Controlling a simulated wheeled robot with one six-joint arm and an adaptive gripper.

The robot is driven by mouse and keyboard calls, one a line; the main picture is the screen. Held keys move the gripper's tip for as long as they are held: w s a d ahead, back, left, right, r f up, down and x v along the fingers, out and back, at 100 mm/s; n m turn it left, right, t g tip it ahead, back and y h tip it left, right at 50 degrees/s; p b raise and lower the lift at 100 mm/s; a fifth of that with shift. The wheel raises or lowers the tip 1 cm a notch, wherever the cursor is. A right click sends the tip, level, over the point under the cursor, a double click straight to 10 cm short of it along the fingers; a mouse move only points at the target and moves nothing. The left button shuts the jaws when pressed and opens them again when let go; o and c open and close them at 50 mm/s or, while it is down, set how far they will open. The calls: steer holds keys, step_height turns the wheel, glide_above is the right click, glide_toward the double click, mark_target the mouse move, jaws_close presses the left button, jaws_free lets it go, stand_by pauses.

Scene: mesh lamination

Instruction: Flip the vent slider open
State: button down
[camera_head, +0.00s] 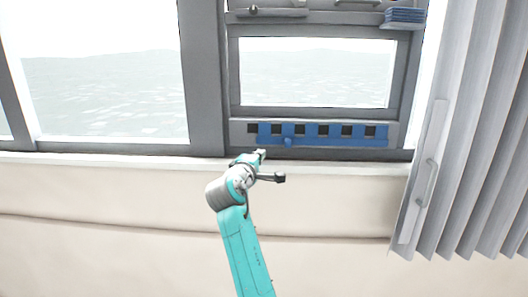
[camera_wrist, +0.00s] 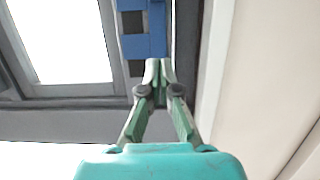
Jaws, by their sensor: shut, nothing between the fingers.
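My gripper (camera_head: 262,153) is just below and left of the knob, near the sill. In the wrist view my gripper (camera_wrist: 159,63) has its fingertips together with nothing between them, at the end of the blue strip. The knob is not clearly visible there, and I cannot tell whether the fingers touch the strip.
A grey pleated curtain (camera_head: 470,120) with a handled panel (camera_head: 424,180) hangs at the right. The window sill (camera_head: 330,168) runs below the vent. Blue stacked items (camera_head: 404,16) sit at the upper right. The wall below the sill is clear.

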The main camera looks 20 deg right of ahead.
steer(key=shift+v, duration=1.1)
steer(key=s+f+y, duration=0.2)
steer(key=s+f, duration=0.3)
steer(key=f, duration=0.6)
steer(key=s+f+y, duration=0.2)
steer(key=s+f, duration=0.4)
steer(key=f, duration=0.4)
steer(key=s+f+y, duration=0.2)
steer(key=s+f, duration=0.3)
steer(key=f, duration=0.6)
steer(key=s+f+m+y, duration=0.1)
steer(key=s+f+y, duration=0.1)
steer(key=s+f, duration=0.7)
steer(key=s+f+m+y, duration=0.2)
steer(key=s+m, duration=0.2)
steer(key=s, duration=1.9)
steer(key=s+d+r+m, duration=0.1)
steer(key=s+r+m, duration=0.2)
steer(key=s, duration=0.7)
steer(key=s+r+m, duration=0.3)
steer(key=s+r, duration=0.3)
steer(key=s, duration=0.4)
steer(key=shift+s+d+r+m, duration=0.3)
steer(key=shift+d+r, duration=0.1)
